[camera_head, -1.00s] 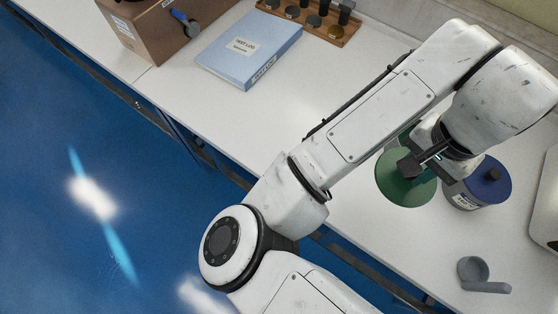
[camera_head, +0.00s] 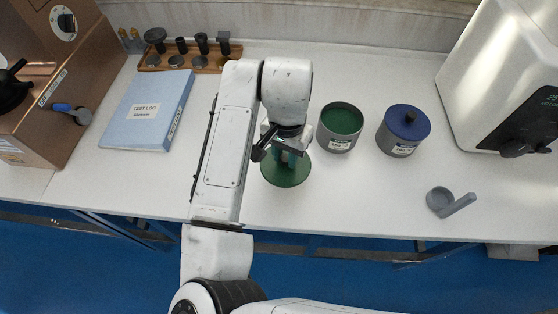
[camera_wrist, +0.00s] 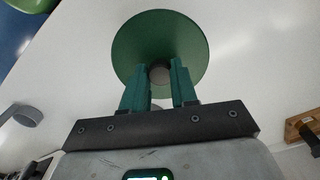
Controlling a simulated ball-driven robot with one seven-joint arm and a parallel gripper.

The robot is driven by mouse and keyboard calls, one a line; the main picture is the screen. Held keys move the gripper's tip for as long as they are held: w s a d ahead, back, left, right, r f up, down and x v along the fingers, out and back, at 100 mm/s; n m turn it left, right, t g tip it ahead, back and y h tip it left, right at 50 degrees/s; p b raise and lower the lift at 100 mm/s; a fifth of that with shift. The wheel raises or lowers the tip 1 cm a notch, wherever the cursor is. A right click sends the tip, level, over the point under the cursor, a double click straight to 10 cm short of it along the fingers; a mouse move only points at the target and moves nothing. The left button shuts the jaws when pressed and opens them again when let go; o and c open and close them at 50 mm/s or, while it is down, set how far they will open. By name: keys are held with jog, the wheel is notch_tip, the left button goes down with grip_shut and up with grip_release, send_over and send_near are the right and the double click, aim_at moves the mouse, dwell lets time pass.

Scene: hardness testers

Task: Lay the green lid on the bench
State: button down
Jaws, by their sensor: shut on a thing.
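The green lid (camera_head: 287,174) is a flat round disc with a central knob, left of the open tin. My gripper (camera_head: 278,152) is shut on its knob, with the disc below the fingers. In the wrist view the lid (camera_wrist: 160,32) spreads beyond my gripper (camera_wrist: 160,75), whose two fingers flank the knob. I cannot tell whether the lid touches the white bench (camera_head: 330,195) or hangs just above it. The open grey tin (camera_head: 338,144) has a green inside. A second tin (camera_head: 398,149) wears a blue lid (camera_head: 408,122).
A grey scoop (camera_head: 440,203) lies at the right front of the bench. A blue test log (camera_head: 150,110) and a wooden rack (camera_head: 190,62) of dark parts stand at the left. A brown machine (camera_head: 45,100) and a white machine (camera_head: 505,75) flank the bench. Bare bench lies in front of the tins.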

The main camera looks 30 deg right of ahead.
aim_at(280, 163)
jog(key=shift+w+a+f, duration=0.25)
jog(key=shift+w+f, duration=0.2)
jog(key=shift+f, duration=0.2)
jog(key=shift+w+a+f, duration=0.1)
jog(key=shift+w+f, duration=0.05)
jog(key=shift+f, duration=0.8)
jog(key=shift+w+a+f, duration=0.1)
jog(key=shift+f, duration=0.8)
jog(key=shift+f, duration=0.15)
jog(key=c, duration=0.9)
grip_release()
notch_tip(280, 163, up, 12)
jog(key=shift+r, duration=0.2)
